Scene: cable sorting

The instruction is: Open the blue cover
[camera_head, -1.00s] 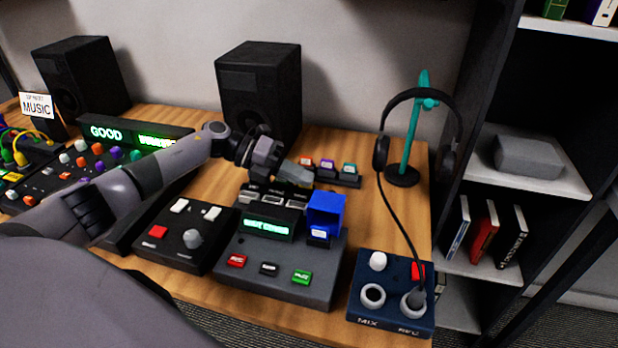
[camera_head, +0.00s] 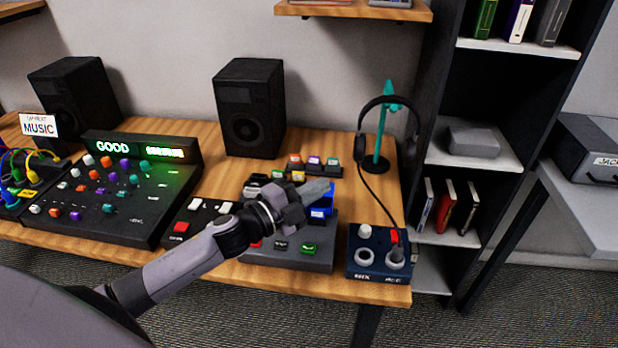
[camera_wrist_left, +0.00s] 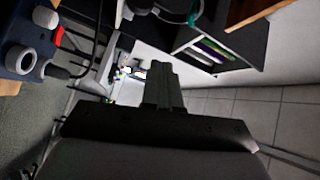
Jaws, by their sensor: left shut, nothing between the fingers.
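The blue cover (camera_head: 328,199) is on the right of the dark grey control box (camera_head: 310,260) in the head view. It looks raised, with a white-labelled blue button (camera_head: 318,214) below it, but my gripper hides part of it. My left gripper (camera_head: 326,187) is shut and empty, in front of or above the cover's upper left; I cannot tell whether they touch. It also shows in the wrist view (camera_wrist_left: 163,75), where the cover is not seen. My right gripper is not in view.
A navy box (camera_head: 378,272) with knobs stands right of the control box. Headphones (camera_head: 361,140) hang on a teal stand (camera_head: 386,125) behind it. A small row of coloured buttons (camera_head: 315,168) and a speaker (camera_head: 250,108) stand behind the control box. A shelf unit (camera_head: 470,100) is at right.

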